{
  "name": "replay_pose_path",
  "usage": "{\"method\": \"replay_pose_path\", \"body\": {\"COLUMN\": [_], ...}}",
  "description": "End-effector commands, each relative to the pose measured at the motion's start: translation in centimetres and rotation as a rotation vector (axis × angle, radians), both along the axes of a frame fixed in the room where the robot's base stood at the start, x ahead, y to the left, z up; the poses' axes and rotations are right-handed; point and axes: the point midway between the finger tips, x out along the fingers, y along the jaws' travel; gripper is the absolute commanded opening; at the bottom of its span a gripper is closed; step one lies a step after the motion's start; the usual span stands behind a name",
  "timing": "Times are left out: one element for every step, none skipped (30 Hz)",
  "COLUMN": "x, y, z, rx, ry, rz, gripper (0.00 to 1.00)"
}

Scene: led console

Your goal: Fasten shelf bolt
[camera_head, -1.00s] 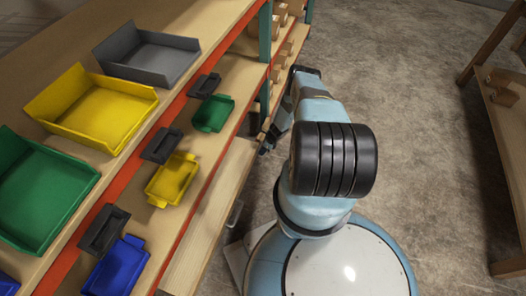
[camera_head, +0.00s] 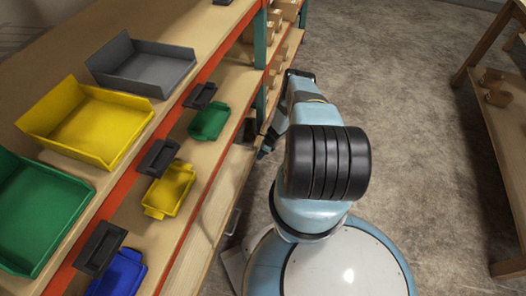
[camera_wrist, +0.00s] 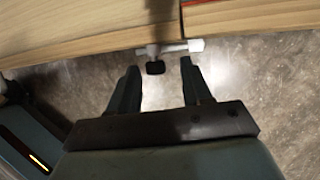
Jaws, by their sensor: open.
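In the wrist view a pale metal bolt (camera_wrist: 182,46) lies along the front edge of a wooden shelf (camera_wrist: 95,42), near a seam between two boards. A short stem with a dark knob (camera_wrist: 155,68) sticks out from it. My gripper (camera_wrist: 160,66) is open and empty. Its two dark fingertips lie either side of the knob in the picture; I cannot tell the depth between them or any contact. In the head view my gripper (camera_head: 263,153) is at the shelf's edge, partly hidden by my arm, and the bolt cannot be made out.
The shelving on the left carries a grey bin (camera_head: 142,66), a yellow bin (camera_head: 85,120) and a green bin (camera_head: 42,215), with smaller trays below. A teal post (camera_head: 260,50) stands beside my arm. Bare floor (camera_head: 415,150) lies right, before another wooden rack (camera_head: 490,130).

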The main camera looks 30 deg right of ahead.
Motion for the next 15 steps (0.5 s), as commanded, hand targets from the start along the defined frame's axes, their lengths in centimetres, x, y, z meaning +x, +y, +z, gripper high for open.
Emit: {"method": "replay_pose_path", "body": {"x": [0.0, 0.0, 0.0, 0.0, -0.1, -0.2, -0.2, -0.3, -0.4, -0.4, -0.5, -0.6, -0.7, -0.8, -0.8], "y": [-0.1, -0.2, -0.4, -0.5, -0.6, -0.8, -1.0, -1.1, -1.4, -1.6, -1.8, -1.9, -2.1, -2.3, -2.6], "z": [0.2, 0.4, 0.7, 1.0, 1.2, 1.7, 2.1, 2.5, 3.1, 3.5, 3.9, 4.5, 5.0, 5.4, 6.0], "rx": [-0.001, -0.001, -0.001, -0.001, -0.001, -0.001, -0.001, -0.001, -0.001, -0.001, -0.001, -0.001, 0.0, 0.001, 0.0], "ry": [-0.001, -0.001, -0.002, -0.002, 0.0, 0.0, -0.001, -0.001, -0.001, -0.001, -0.001, 0.0, -0.001, 0.0, -0.001], "rz": [0.0, 0.0, -0.001, -0.001, -0.001, -0.001, -0.002, -0.003, -0.003, -0.002, -0.002, -0.001, -0.001, -0.002, -0.003], "gripper": [0.49, 0.49, 0.49, 0.49, 0.49, 0.49, 0.49, 0.49, 0.49, 0.49, 0.49, 0.49, 0.49, 0.49, 0.49]}}
